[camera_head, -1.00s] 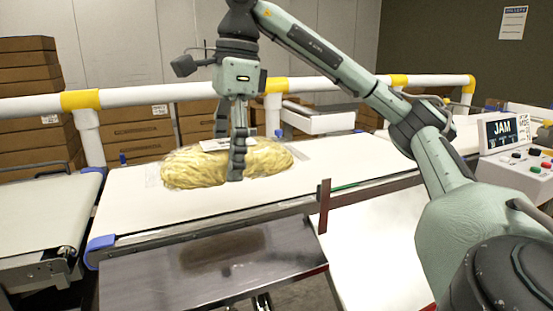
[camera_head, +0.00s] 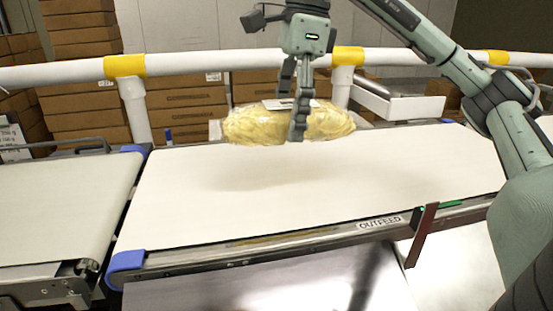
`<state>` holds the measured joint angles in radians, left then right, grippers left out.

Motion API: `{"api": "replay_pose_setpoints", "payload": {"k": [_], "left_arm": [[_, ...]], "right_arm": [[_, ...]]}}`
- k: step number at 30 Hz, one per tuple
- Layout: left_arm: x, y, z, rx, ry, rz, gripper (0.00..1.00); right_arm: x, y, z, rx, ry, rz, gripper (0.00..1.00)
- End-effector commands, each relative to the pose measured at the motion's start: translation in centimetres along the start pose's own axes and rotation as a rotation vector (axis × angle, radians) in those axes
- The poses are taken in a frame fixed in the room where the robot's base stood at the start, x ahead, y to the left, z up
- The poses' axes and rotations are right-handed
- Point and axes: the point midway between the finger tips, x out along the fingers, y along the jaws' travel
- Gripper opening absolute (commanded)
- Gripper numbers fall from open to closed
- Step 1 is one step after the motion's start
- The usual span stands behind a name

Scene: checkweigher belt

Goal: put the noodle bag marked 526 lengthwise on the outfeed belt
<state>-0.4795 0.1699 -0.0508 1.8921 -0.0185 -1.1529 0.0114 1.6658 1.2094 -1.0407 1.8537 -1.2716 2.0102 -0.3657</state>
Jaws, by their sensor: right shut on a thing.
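The noodle bag (camera_head: 250,125) is a clear bag of yellow noodles with a white label (camera_head: 285,104) on top. The label's number is too small to read. My right gripper (camera_head: 295,128) points down and is shut on the middle of the bag. It holds the bag above the belt, with a faint shadow below. The bag's long side runs left to right in the picture, roughly along the belt. The white outfeed belt (camera_head: 300,190) is bare, and its front rail carries the sign OUTFEED (camera_head: 379,223). My left gripper is not in view.
Another belt (camera_head: 60,210) lies to the left across a narrow gap. A white rail with yellow joints (camera_head: 125,66) runs behind the outfeed belt. A dark red upright post (camera_head: 421,235) stands at its front edge. Brown boxes (camera_head: 85,60) are stacked at the back.

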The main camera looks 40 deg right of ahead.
Motion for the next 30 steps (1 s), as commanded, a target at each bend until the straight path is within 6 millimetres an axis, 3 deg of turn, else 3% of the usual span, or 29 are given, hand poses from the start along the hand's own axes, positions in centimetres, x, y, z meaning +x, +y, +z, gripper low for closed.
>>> {"api": "replay_pose_setpoints", "payload": {"k": [6, 18, 25, 30], "left_arm": [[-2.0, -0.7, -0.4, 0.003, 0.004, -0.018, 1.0], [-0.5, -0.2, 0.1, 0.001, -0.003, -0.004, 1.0], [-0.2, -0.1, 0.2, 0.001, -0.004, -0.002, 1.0], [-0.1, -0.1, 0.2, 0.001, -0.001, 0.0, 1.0]], "right_arm": [[2.5, -1.6, 2.7, -0.003, 0.0, 0.003, 0.24], [7.7, -5.2, 8.5, -0.001, -0.001, 0.0, 0.24], [8.9, -5.6, 8.9, 0.001, -0.001, 0.0, 0.24], [11.2, -5.5, 8.4, 0.002, 0.001, 0.001, 0.24]]}}
